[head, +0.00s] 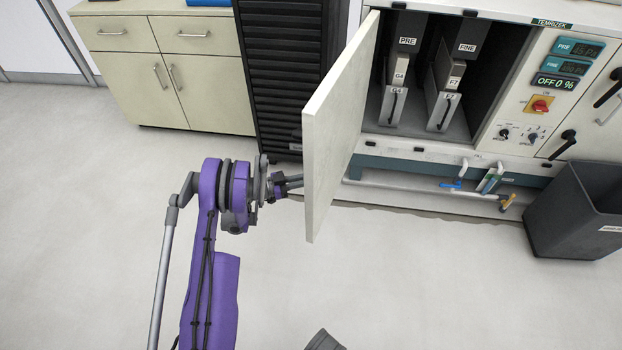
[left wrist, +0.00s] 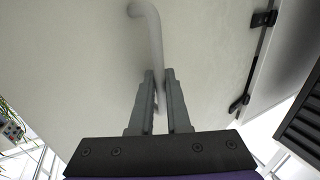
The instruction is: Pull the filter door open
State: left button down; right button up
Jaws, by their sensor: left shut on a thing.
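The pale filter door (head: 338,130) stands swung out from the cabinet, roughly at a right angle to its front. Behind it the filter bay (head: 455,60) is exposed, with a PRE filter (head: 401,75) and a FINE filter (head: 450,75) upright inside. My left gripper (head: 294,183) is at the door's left face. In the left wrist view my left gripper (left wrist: 159,85) is shut on the door's curved bar handle (left wrist: 148,30). In the head view the door hides the handle. My right gripper is not in view.
A black louvred cabinet (head: 285,70) stands close behind my left arm, with a cream cupboard (head: 165,65) at the back left. A dark bin (head: 575,215) stands on the right. A pipe with valves (head: 480,190) runs low along the cabinet. The floor in front is clear.

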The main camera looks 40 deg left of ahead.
pick_arm(q)
jog(key=c, duration=0.9)
grip_release()
jog(key=shift+f, duration=0.2)
jog(key=p+v, duration=0.1)
jog(key=v, duration=0.9)
jog(key=shift+s+a+p, duration=0.2)
jog(key=shift+s+p, duration=0.1)
jog(key=shift+p, duration=0.05)
